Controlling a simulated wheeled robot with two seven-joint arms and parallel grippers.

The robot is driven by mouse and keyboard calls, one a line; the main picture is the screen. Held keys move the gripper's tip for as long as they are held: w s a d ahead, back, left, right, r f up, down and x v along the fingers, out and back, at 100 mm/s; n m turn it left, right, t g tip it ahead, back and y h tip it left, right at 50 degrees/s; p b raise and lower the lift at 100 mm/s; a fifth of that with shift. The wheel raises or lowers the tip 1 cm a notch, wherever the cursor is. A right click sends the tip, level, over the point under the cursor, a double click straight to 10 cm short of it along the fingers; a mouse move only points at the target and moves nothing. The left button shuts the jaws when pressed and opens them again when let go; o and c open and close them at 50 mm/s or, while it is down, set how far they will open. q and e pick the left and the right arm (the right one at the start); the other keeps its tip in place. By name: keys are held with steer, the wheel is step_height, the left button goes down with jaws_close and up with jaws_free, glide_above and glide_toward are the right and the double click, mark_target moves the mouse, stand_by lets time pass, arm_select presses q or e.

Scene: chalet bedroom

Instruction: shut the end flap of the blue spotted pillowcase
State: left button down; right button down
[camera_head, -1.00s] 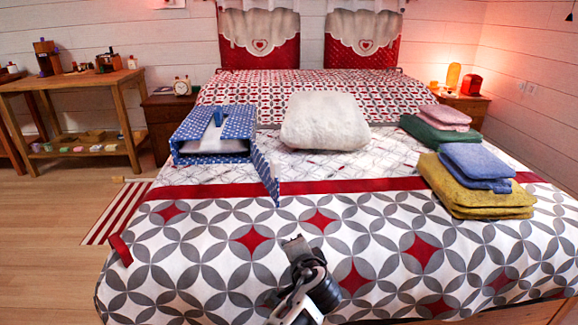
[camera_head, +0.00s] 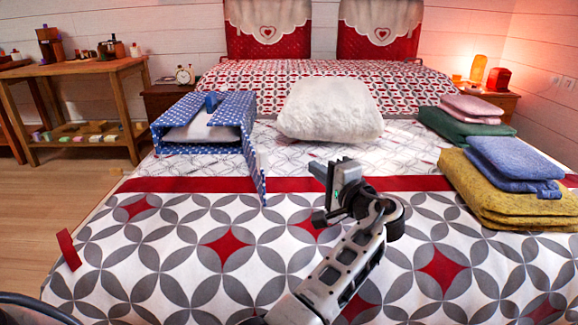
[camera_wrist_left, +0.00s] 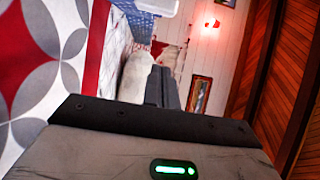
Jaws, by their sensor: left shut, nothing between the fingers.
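The blue spotted pillowcase (camera_head: 232,108) lies at the left of the bed with a white filling (camera_head: 200,131) showing in its open front. Its end flap (camera_head: 254,168) stands out open at the right front corner and hangs down towards the red band. A small blue piece (camera_head: 211,101) sits on top of the case. My left gripper (camera_head: 322,172) is shut and empty, above the bed to the right of the flap and apart from it. Its closed fingers also show in the left wrist view (camera_wrist_left: 161,88). My right gripper is not in view.
A white pillow (camera_head: 330,108) lies behind my left gripper. Folded yellow (camera_head: 500,200), blue (camera_head: 514,162), green (camera_head: 462,126) and pink (camera_head: 472,107) cloths are stacked at the right. The patterned bedspread (camera_head: 190,235) in front of the case is clear.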

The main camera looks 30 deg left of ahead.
arm_select(q)
steer(key=w+a+b, duration=0.1)
steer(key=a+b, duration=0.1)
steer(key=a, duration=0.9)
steer(key=shift+w+a, duration=0.3)
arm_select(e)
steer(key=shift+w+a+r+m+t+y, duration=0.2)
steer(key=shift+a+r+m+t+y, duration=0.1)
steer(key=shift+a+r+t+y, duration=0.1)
